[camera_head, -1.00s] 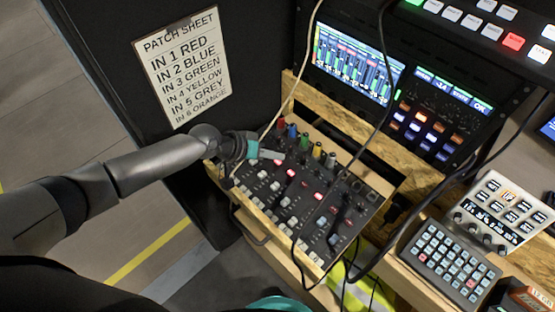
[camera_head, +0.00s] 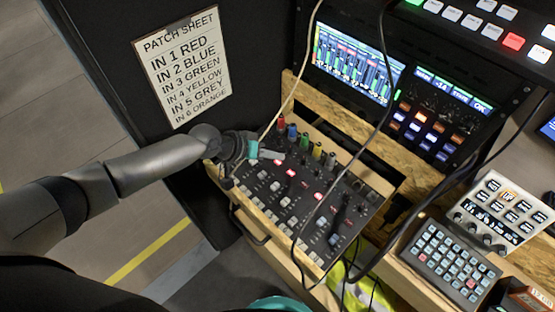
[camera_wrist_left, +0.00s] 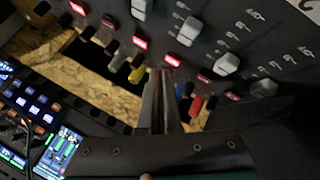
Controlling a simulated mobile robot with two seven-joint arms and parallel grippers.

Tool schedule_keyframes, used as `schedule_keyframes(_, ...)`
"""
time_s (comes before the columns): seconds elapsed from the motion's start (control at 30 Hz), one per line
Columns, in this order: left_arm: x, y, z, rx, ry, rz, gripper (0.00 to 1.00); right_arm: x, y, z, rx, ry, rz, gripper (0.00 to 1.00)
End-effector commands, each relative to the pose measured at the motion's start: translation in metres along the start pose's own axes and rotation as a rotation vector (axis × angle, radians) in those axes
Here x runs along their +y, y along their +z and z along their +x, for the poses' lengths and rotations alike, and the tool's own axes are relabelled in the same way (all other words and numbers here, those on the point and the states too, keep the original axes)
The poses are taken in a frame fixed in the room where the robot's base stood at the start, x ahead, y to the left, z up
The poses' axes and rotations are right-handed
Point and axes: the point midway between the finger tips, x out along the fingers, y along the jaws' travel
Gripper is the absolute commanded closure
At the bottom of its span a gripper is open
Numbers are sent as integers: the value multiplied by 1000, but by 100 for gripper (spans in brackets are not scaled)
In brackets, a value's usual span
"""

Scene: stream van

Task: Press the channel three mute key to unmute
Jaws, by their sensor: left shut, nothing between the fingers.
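The mixer (camera_head: 338,222) lies sloped on a wooden shelf, with faders, light keys and a row of red mute keys. The lit key nearest my fingers, apparently channel three's (camera_wrist_left: 172,60), glows red just beyond the fingertips in the left wrist view. It also seems to show in the head view (camera_head: 292,173). My left gripper (camera_head: 279,155) is shut and empty, over the mixer's upper left part. In the left wrist view its fingers (camera_wrist_left: 162,74) end close to that key; contact cannot be told. The fingers hide part of the plug row there. My right gripper is not in view.
Coloured plugs, including red (camera_head: 281,122) and yellow (camera_head: 317,151), stand along the mixer's back edge. Black and beige cables hang across it. Screens (camera_head: 357,62) rise behind. A keypad (camera_head: 450,262) is at right; a patch sheet (camera_head: 183,66) hangs at left.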

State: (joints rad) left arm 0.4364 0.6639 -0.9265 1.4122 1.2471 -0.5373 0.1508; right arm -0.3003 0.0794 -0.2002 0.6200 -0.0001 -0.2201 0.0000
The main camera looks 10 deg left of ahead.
Motion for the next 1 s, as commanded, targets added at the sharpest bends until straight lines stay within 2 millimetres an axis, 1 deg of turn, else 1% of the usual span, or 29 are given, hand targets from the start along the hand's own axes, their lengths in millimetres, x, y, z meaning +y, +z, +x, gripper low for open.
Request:
schedule_keyframes(0.27, -5, 5, 7, 0, 0, -1, 100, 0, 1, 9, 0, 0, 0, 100)
schedule_keyframes(0.63, -5, 5, 6, 0, 0, 0, 100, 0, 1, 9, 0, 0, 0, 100)
schedule_keyframes(1.0, -7, 7, 10, 0, 0, 0, 100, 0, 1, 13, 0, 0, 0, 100)
